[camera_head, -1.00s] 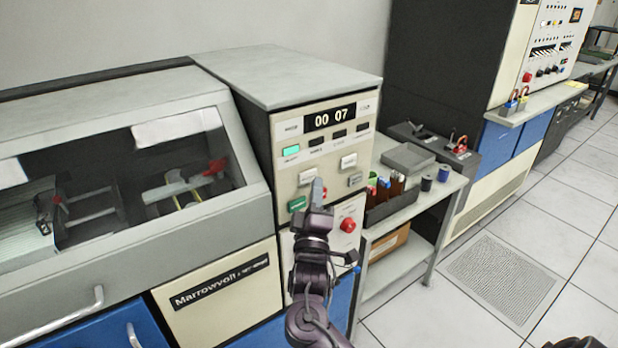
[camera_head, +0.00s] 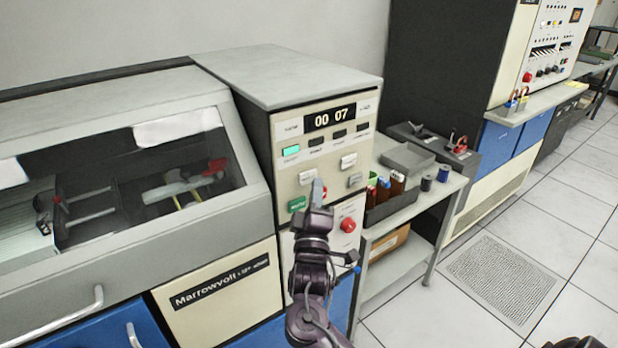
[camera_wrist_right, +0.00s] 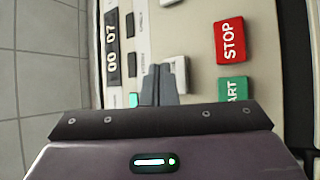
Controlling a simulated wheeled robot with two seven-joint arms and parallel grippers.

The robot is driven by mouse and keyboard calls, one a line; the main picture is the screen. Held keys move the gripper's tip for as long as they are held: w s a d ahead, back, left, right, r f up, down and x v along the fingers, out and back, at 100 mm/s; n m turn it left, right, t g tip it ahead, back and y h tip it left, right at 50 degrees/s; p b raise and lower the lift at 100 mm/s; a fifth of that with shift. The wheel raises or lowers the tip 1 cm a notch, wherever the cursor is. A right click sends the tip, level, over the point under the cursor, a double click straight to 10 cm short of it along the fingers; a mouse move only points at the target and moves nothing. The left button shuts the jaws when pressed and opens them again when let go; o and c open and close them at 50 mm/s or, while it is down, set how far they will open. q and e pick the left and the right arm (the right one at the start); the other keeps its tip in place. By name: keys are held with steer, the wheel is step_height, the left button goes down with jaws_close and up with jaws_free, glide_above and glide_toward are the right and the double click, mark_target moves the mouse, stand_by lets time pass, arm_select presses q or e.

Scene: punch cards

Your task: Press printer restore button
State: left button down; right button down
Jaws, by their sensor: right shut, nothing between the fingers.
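The printer's cream control panel (camera_head: 287,181) faces me under a "00 07" display (camera_head: 330,117). It has several white buttons, a green START button (camera_head: 297,204) and a red STOP button (camera_wrist_right: 229,41). I cannot read which button is restore. My right gripper (camera_head: 317,188) is shut and empty in front of the panel's lower part, partly covering STOP in the head view. In the right wrist view its fingertips (camera_wrist_right: 160,72) overlap the edge of a white button (camera_wrist_right: 178,75); I cannot tell whether they touch it. My left gripper is not in view.
A red round knob (camera_head: 348,225) sits just right of my right gripper. The printer's windowed housing (camera_head: 235,225) is on the left. A side table (camera_head: 400,207) with bottles and spools stands to the right. Tiled floor (camera_head: 410,310) is open at lower right.

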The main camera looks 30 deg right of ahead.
steer(key=shift+w, duration=0.15)
steer(key=shift+w, duration=0.3)
steer(key=shift+w, duration=0.4)
stand_by(0.8)
steer(key=shift+s+p, duration=0.15)
steer(key=shift+p, duration=0.15)
steer(key=shift+s+p, duration=0.45)
steer(key=shift+s, duration=0.3)
steer(key=s+p, duration=0.1)
steer(key=s, duration=0.1)
steer(key=s+p, duration=0.1)
steer(key=s, duration=0.2)
steer(key=shift+d+p, duration=0.2)
steer(key=shift+p, duration=0.2)
